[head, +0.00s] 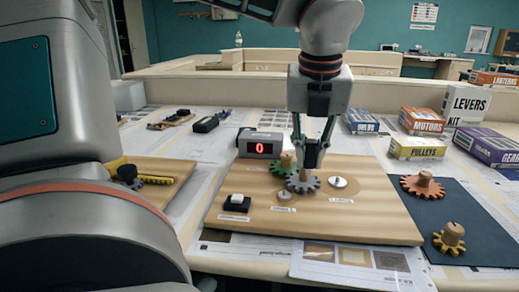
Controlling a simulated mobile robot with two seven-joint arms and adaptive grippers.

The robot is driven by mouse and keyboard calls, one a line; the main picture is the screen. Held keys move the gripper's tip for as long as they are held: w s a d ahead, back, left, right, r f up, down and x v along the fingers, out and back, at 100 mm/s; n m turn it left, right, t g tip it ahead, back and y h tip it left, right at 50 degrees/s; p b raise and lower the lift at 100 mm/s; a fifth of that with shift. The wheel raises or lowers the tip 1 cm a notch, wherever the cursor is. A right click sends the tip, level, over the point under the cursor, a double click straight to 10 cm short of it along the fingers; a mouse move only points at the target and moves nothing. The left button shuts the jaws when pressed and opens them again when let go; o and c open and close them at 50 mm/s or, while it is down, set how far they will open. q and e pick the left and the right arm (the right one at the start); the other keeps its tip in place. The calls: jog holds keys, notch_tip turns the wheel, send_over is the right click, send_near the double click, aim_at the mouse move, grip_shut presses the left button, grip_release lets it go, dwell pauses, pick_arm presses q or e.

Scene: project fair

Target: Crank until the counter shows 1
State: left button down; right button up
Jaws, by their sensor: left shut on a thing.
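The counter (260,147) is a grey box at the back of the wooden board (370,222), and its display shows a red 0. A grey gear (302,186) with a wooden knob lies in the middle of the board, and a green gear (287,160) with a wooden knob is just behind it. A bare metal post (338,182) stands to the right. No separate crank handle can be made out. My right gripper is not in view.
A black-and-white switch block (237,202) sits at the board's front left. An orange gear (423,186) and a yellow gear (449,239) lie on a dark mat (470,212) at right. Boxes, including the pulleys box (418,148), stand behind. The board's front right is clear.

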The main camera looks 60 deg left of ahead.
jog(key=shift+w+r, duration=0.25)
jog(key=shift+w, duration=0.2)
pick_arm(q)
jog(key=shift+s, duration=0.1)
jog(key=s+a, duration=0.1)
jog(key=a, duration=0.5)
jog(key=shift+s, duration=0.25)
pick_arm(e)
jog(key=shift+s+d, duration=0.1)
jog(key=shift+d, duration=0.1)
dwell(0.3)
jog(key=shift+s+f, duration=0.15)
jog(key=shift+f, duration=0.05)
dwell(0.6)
